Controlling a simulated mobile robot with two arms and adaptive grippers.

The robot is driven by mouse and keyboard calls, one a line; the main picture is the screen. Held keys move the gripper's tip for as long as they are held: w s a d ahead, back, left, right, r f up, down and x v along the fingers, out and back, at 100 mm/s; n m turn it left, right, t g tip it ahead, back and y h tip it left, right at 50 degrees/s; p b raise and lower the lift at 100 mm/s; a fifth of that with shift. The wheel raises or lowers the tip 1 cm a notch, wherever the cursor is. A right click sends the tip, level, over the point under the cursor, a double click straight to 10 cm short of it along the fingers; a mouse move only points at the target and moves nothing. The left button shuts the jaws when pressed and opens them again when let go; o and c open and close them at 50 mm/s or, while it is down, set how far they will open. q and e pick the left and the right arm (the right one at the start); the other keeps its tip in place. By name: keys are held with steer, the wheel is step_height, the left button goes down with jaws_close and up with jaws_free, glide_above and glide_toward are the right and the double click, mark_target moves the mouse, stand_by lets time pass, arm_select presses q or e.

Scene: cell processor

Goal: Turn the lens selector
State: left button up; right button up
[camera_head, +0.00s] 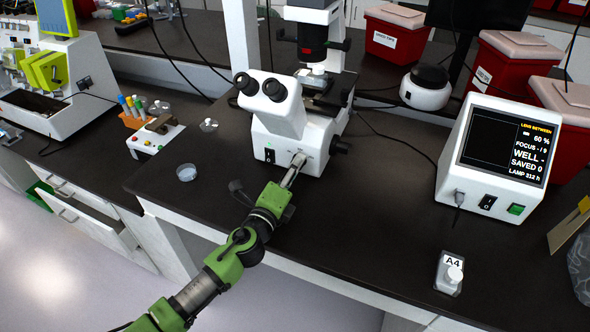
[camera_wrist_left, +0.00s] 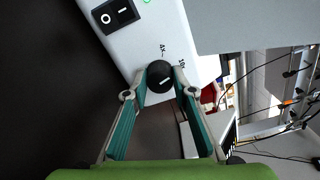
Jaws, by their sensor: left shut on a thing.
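The lens selector (camera_wrist_left: 160,74) is a round black knob with a short white mark, on the white microscope base (camera_wrist_left: 122,45). Labels that look like 4x and 10x stand beside it in the left wrist view. My left gripper (camera_wrist_left: 160,84) is shut on the knob, with one green-sided finger on each side of it. In the head view the left gripper (camera_head: 297,163) reaches the front of the microscope (camera_head: 285,128) and hides the knob. The monitor (camera_head: 503,150) reads "LENS BETWEEN". My right gripper is not in view.
A power switch (camera_wrist_left: 115,14) sits beside the knob. Red bins (camera_head: 510,62) stand behind the monitor. Bench (camera_head: 370,215) between microscope and monitor is clear.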

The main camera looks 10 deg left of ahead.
arm_select(q)
steer(key=n+b, duration=0.1)
steer(key=n, duration=0.3)
steer(key=shift+n, duration=0.4)
steer(key=n, duration=0.4)
stand_by(0.4)
steer(key=o, duration=1.1)
steer(key=shift+s, duration=0.15)
steer(key=v, duration=1.1)
steer(key=shift+s+a, duration=0.2)
steer(key=shift+s, duration=0.1)
